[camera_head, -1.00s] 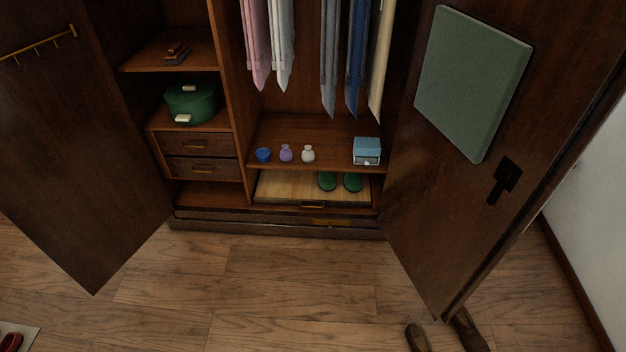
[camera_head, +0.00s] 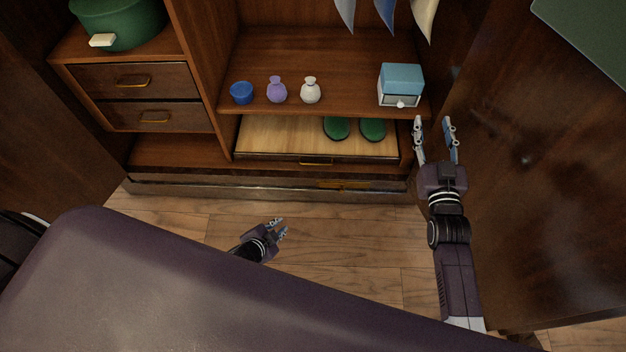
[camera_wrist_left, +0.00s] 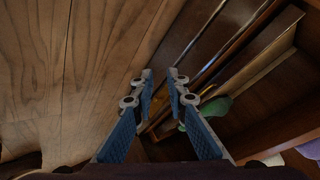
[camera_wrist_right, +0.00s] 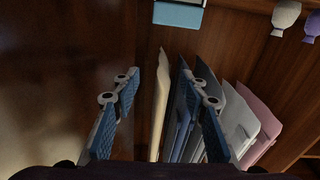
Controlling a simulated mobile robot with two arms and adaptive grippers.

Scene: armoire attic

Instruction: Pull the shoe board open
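The shoe board (camera_head: 270,137) is a light wooden pull-out board low in the armoire, under the shelf. Its dark front edge carries a small brass handle (camera_head: 316,162). Two green shoes (camera_head: 372,129) rest on its right half. My left gripper (camera_head: 281,227) is low over the floor in front of the armoire, apart from the handle, with its fingers apart and empty. In the left wrist view its fingers (camera_wrist_left: 160,75) point toward the armoire's base. My right gripper (camera_head: 434,122) is open and empty, near the right door, right of the board; its fingers also show in the right wrist view (camera_wrist_right: 162,80).
Two drawers (camera_head: 138,81) are at left. The open right door (camera_head: 540,170) flanks my right arm. The floor (camera_head: 345,235) in front is clear.

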